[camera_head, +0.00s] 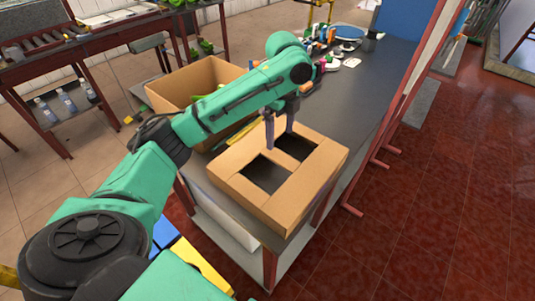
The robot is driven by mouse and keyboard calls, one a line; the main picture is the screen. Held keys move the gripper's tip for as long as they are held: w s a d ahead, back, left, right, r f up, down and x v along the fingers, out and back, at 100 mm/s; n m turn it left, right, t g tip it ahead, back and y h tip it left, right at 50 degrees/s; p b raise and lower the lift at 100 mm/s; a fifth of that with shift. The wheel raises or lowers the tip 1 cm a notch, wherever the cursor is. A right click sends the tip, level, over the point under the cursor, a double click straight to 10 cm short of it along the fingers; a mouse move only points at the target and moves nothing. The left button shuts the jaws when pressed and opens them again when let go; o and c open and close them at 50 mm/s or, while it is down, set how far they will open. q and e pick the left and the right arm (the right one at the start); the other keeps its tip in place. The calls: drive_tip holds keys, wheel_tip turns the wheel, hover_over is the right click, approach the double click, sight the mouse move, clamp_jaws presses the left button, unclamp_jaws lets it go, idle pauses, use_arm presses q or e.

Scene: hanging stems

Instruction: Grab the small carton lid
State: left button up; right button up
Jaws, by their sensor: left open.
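The small carton lid (235,188) is a flat tan cardboard piece with two dark rectangular openings, lying on the near end of the dark-topped bench. My left gripper (279,142) reaches in from the left and points down over the lid's far part, around the bar between the two openings as seen from here. Its two fingers are apart. I cannot tell whether they touch the cardboard. My right gripper is not in view.
A larger open cardboard box (190,82) stands on the bench behind my left arm. Several small items and a blue round plate (347,32) crowd the bench's far end. A dark red table (95,45) with bottles below is at the upper left. Red tiled floor (440,200) is clear at right.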

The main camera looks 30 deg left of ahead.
sight(281, 159)
use_arm(q)
drive_tip(key=f, duration=0.2)
drive_tip(key=d+f, duration=0.1)
drive_tip(key=f, duration=0.1)
drive_tip(key=d+f+p, duration=0.1)
drive_tip(key=f, duration=0.1)
drive_tip(key=shift+s, duration=0.2)
drive_tip(key=f, duration=0.2)
drive_tip(key=f+p, duration=0.1)
drive_tip(key=f, duration=0.1)
drive_tip(key=a+f, duration=0.1)
drive_tip(key=f, duration=0.1)
drive_tip(key=shift+a+f+p, duration=0.1)
drive_tip(key=shift+f+p, duration=0.15)
drive_tip(key=shift+p, duration=0.15)
drive_tip(key=shift+f, duration=0.15)
drive_tip(key=shift+c, duration=1.2)
drive_tip(key=c, duration=1)
clamp_jaws()
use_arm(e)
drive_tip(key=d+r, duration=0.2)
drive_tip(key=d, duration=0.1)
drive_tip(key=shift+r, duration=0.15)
